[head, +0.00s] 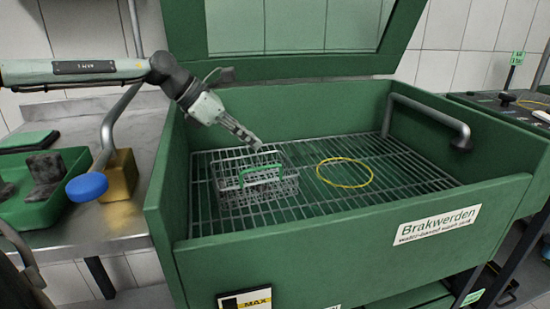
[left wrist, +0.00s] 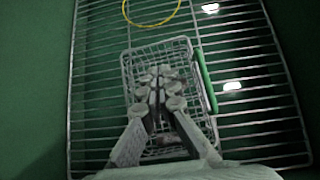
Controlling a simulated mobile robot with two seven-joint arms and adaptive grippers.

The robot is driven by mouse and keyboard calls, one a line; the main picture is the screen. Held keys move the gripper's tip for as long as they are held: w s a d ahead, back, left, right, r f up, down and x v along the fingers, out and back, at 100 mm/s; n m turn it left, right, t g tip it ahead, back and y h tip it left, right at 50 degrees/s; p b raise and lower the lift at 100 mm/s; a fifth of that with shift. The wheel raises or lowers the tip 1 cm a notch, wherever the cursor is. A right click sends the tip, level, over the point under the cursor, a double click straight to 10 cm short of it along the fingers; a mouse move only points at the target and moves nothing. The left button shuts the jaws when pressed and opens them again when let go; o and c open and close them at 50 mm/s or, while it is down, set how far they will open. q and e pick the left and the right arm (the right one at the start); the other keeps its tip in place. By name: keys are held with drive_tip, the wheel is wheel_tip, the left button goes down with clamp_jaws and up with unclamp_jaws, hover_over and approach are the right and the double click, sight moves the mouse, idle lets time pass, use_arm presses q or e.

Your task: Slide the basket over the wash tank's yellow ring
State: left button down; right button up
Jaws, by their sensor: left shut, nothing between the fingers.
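The wire basket (head: 235,197) with a green handle (head: 262,172) stands on the wash tank's rack, left of the yellow ring (head: 345,184). In the left wrist view the basket (left wrist: 205,120) lies below my fingers, its green handle (left wrist: 206,82) along its right side. The ring (left wrist: 152,24) shows beyond the basket, apart from it. My left gripper (head: 257,146) is shut and empty, over the basket's back part; in the left wrist view its fingers (left wrist: 159,82) cover much of the basket's inside. I cannot tell whether they touch it. My right gripper is out of view.
The green wash tank (head: 360,222) has raised walls and an open lid (head: 290,65) behind. A grey bent pipe (head: 430,112) reaches over the rack at the right. The rack (head: 400,180) is clear around the ring. A green tray (head: 70,165) and a blue knob (head: 87,187) are at the left.

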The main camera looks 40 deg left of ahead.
sight(290, 169)
use_arm(q)
drive_tip(key=b+x, duration=0.1)
drive_tip(key=x, duration=0.7)
drive_tip(key=shift+w+d+f, duration=0.1)
drive_tip(key=shift+f, duration=0.05)
drive_tip(key=shift+w+d+f, duration=0.2)
drive_tip(key=shift+w+f, duration=0.1)
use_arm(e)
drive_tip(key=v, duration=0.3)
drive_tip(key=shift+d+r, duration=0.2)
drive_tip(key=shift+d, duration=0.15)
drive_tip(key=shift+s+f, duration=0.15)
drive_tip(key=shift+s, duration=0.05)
use_arm(q)
drive_tip(key=shift+r, duration=0.1)
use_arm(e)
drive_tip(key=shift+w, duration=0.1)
